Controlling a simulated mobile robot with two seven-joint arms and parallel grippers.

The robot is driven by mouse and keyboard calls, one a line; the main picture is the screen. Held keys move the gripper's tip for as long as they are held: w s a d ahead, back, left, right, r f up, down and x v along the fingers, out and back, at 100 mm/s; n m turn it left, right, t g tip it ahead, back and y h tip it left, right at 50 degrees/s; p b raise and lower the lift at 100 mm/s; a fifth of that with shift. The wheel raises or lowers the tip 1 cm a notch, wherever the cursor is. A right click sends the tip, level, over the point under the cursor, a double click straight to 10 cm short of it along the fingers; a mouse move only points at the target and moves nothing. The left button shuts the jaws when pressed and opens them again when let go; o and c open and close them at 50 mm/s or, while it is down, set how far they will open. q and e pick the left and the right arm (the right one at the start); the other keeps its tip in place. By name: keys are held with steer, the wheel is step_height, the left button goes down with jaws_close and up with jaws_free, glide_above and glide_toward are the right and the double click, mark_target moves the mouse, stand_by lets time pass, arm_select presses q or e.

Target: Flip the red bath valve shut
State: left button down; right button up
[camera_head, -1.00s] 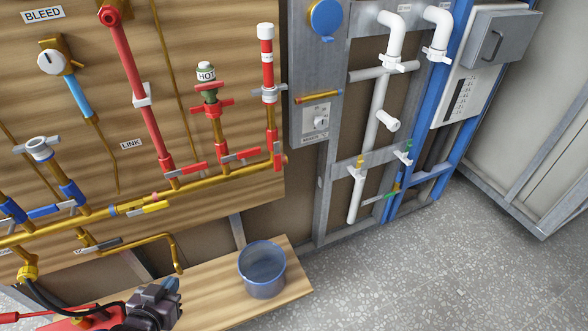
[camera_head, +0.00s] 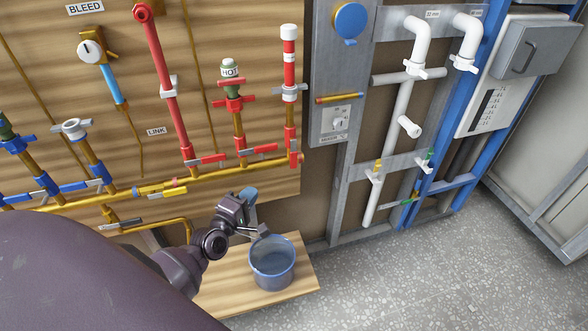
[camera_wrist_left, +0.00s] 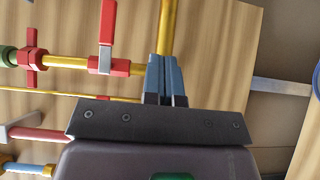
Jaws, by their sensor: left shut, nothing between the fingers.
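Several red lever valves sit along the brass pipe on the wooden panel; no readable label tells which is the bath one. One red lever (camera_head: 208,160) on the link pipe branch and one red lever (camera_head: 262,149) below the HOT valve point right, across their branches. A third red valve (camera_head: 295,159) is at the pipe's right end. My left gripper (camera_head: 250,196) is below the pipe, in front of the panel, its blue fingers shut and empty. In the left wrist view the fingers (camera_wrist_left: 163,68) overlap the brass pipe, near the red lever (camera_wrist_left: 107,22); contact is unclear. My right gripper is out of view.
A blue bucket (camera_head: 272,262) stands on a wooden shelf (camera_head: 240,302) just below the left gripper. A red-handled HOT valve (camera_head: 234,103) and a yellow lever (camera_head: 162,187) are nearby. White pipes (camera_head: 400,125) are right of the panel. My arm covers the lower left.

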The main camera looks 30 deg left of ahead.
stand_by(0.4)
arm_select(q)
glide_toward(294, 154)
steer(key=w+a+f, duration=0.4)
steer(key=a, duration=0.1)
steer(key=shift+w+d+r, duration=0.15)
steer(key=shift+w+d, duration=1.15)
steer(key=shift+w+d+f+n+b, duration=0.15)
steer(key=shift+f+n+b, duration=0.2)
steer(key=shift+b, duration=0.4)
